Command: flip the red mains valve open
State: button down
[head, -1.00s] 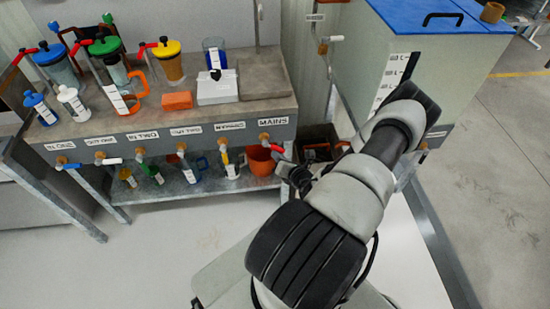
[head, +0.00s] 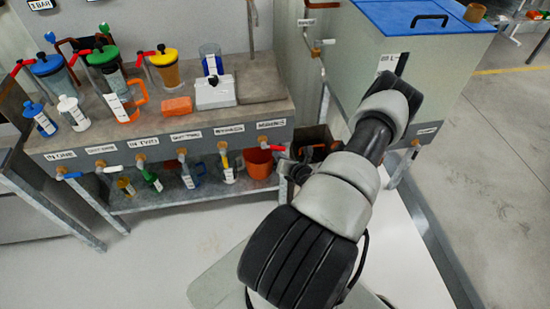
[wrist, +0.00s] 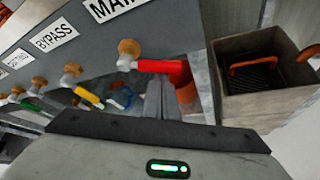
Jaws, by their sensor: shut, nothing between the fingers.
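The red mains valve lever (wrist: 160,66) points right from its brass body (wrist: 129,48), under the MAINS label (head: 271,124). It lies across the pipe direction, roughly level along the bench front. It also shows in the head view (head: 276,148), close to my gripper (head: 290,168). In the wrist view my gripper (wrist: 164,82) is shut and empty. Its fingertips are just below the lever, toward its free end. I cannot tell whether they touch it.
The bypass valve with a yellow lever (wrist: 88,96) is to the left. An orange bucket (head: 258,163) stands beneath the mains valve. An open crate (wrist: 262,85) is at the right. The blue-topped tank (head: 425,60) stands right of my arm.

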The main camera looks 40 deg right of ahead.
jog(key=shift+s+d+r+p, duration=0.1)
jog(key=shift+d+r+p, duration=0.15)
jog(key=shift+r, duration=0.25)
jog(key=shift+d+r+p, duration=0.15)
jog(key=shift+r+p, duration=0.2)
jog(key=shift+r, duration=0.15)
jog(key=shift+d+r, duration=0.1)
jog(key=shift+r, duration=0.15)
